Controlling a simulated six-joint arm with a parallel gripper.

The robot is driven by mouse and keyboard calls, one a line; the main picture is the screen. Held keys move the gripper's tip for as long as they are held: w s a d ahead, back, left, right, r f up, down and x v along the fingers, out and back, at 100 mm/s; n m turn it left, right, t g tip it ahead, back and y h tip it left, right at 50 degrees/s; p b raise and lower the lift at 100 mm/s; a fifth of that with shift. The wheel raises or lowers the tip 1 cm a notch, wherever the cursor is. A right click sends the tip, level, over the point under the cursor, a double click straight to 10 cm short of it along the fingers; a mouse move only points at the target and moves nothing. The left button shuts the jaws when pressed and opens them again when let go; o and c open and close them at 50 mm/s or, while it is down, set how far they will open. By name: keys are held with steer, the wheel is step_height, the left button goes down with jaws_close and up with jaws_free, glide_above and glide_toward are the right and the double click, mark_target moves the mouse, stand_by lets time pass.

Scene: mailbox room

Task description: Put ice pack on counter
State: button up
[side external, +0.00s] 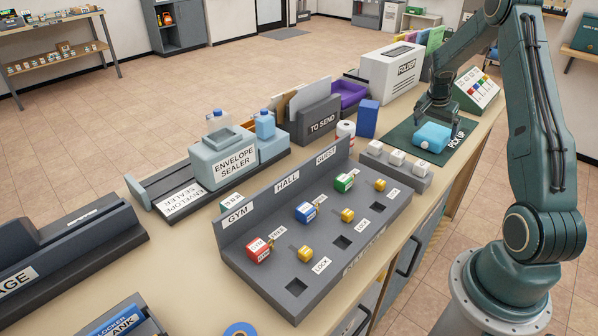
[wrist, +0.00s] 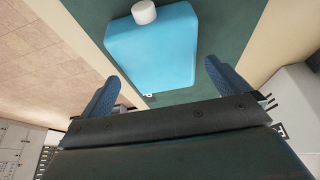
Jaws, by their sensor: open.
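A light blue ice pack (side external: 432,137) with a white cap lies on the dark green mat marked PICK UP (side external: 459,125), at the right end of the counter. In the wrist view the ice pack (wrist: 150,50) fills the upper middle, its white cap (wrist: 144,12) at the far end. My gripper (side external: 437,122) is over the mat, close to the ice pack. In the wrist view the two blue fingers of my gripper (wrist: 158,82) are spread wide with nothing between their tips. The ice pack is just beyond them. The counter (side external: 340,260) runs along the room under everything.
Near the mat stand a blue box (side external: 368,118), a white roll (side external: 346,133), a grey folder machine (side external: 391,72) and a grey block with white buttons (side external: 396,160). The lock board (side external: 350,222) labelled GYM, HALL and GUEST is further left. Bare counter shows along the front edge.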

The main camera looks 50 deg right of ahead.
mark_target(434, 132)
steer(key=shift+x, duration=1.9)
steer(key=shift+d, duration=0.1)
steer(key=c, duration=1.1)
steer(key=shift+c, duration=0.2)
steer(key=shift+r, duration=0.15)
step_height(434, 132, up, 20)
